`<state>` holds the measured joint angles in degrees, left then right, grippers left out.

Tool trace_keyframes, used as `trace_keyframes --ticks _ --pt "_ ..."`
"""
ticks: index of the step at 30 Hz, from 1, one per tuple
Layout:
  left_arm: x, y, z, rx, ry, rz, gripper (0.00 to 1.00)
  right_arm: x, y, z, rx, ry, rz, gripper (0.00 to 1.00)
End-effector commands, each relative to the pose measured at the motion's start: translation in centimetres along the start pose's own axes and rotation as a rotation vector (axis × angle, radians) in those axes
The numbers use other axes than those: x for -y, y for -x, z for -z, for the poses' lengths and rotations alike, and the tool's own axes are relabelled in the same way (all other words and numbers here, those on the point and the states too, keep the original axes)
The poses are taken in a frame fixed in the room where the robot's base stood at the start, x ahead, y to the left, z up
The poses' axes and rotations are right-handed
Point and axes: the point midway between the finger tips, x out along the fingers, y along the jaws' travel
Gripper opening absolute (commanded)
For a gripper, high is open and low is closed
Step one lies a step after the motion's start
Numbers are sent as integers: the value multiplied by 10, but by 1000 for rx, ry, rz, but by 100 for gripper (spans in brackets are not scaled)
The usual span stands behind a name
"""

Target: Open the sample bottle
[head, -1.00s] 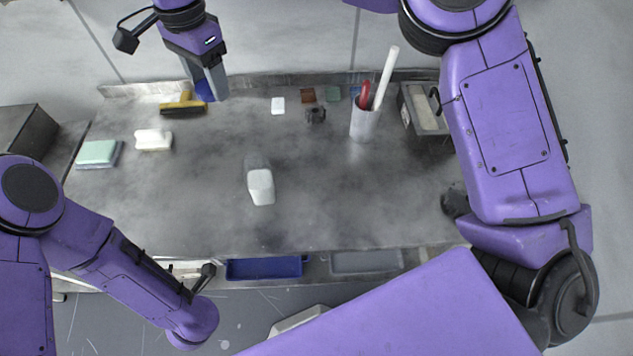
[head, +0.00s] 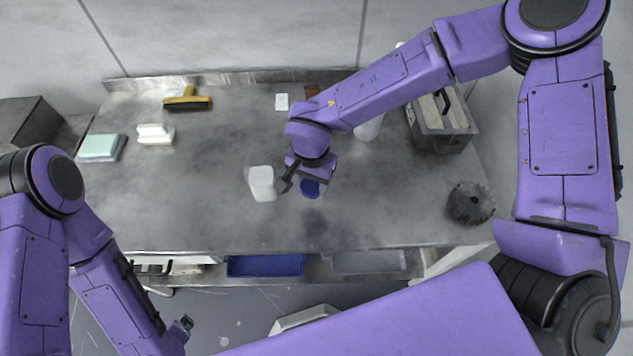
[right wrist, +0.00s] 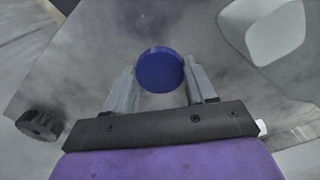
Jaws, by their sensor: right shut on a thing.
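A round, flat-topped blue cap (right wrist: 160,70) is between the fingertips of my right gripper (right wrist: 160,84) in the right wrist view. In the head view this blue piece (head: 310,189) shows just below my right gripper (head: 303,180), over the middle of the table. My right gripper is shut on it. I cannot tell whether a bottle body is under the cap; the view from above hides it.
A clear container with a white inside (head: 262,183) stands close left of my right gripper. A black toothed round piece (head: 471,203) lies at right. A grey box (head: 441,122), a yellow squeegee (head: 188,100), a white brush (head: 155,134) and a green pad (head: 100,148) are around. The front table middle is clear.

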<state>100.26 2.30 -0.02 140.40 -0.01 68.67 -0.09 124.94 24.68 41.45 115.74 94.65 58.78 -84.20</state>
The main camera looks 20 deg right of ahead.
Motion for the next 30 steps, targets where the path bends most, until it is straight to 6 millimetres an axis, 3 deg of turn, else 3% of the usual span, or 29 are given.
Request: trace_keyframes --ticks 3,10,15,25,26,27,28,30 --pt "0 4 2 0 1 0 100 3 -25 18 2 1 -5 19" --pt "1 9 4 -1 2 0 100 7 -51 39 0 2 -6 19" --pt "1 17 7 -1 2 0 100 7 -77 37 1 5 -5 19" --pt "1 14 6 -1 2 0 100 7 -83 37 1 3 -3 19" --pt "1 15 6 -1 2 0 100 7 -83 37 1 3 -3 59" --pt "1 15 6 -1 2 -1 100 7 -82 37 1 3 -3 72" --pt "1 15 6 -1 2 -1 100 7 -82 37 1 3 -3 81" --pt "1 15 6 -1 2 -1 100 7 -82 37 1 3 -3 81"
